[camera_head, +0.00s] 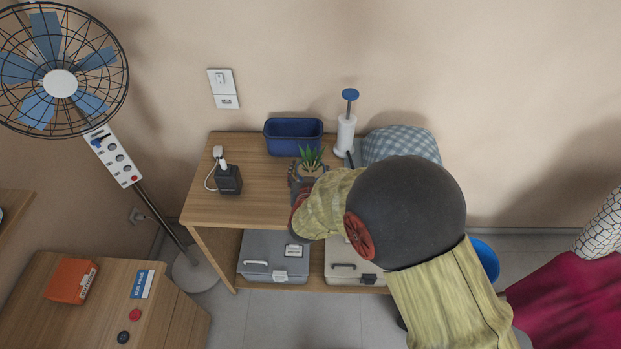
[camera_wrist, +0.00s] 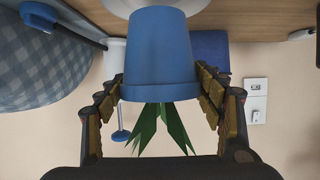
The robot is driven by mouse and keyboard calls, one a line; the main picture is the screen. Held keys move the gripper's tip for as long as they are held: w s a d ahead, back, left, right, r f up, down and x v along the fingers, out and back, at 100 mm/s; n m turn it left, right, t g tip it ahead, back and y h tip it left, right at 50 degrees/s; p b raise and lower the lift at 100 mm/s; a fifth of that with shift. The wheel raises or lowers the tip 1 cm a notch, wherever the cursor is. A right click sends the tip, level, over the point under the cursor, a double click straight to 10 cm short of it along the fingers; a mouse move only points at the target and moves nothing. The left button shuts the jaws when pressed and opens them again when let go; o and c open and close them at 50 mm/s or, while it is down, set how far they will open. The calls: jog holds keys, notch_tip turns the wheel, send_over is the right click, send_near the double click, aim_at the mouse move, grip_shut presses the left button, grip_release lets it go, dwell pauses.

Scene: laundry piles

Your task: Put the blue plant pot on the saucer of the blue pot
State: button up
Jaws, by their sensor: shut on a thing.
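The blue plant pot (camera_wrist: 158,55) fills the middle of the wrist view, which is upside down, with its green leaves (camera_wrist: 160,128) pointing down in the picture. My gripper (camera_wrist: 160,88) is shut on the pot, one finger on each side. In the head view my gripper (camera_head: 307,176) is over the wooden shelf top; the leaves (camera_head: 311,157) show there and the pot is mostly hidden by my arm. A pale round rim (camera_wrist: 118,8), which looks like a saucer, shows at the pot's base. I cannot tell whether the pot touches it.
A dark blue box (camera_head: 293,138) stands behind the pot. A black block with a plug (camera_head: 228,179) stands left, with bare wood (camera_head: 255,200) between.

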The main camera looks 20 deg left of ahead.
jog(key=shift+f+b, duration=0.35)
jog(key=shift+f, duration=0.9)
jog(key=shift+f, duration=0.15)
jog(key=o, duration=1.5)
jog(key=shift+s, duration=0.1)
jog(key=shift+r, duration=0.2)
jog(key=p+v, duration=0.3)
jog(key=v, duration=0.9)
jog(key=shift+f, duration=0.1)
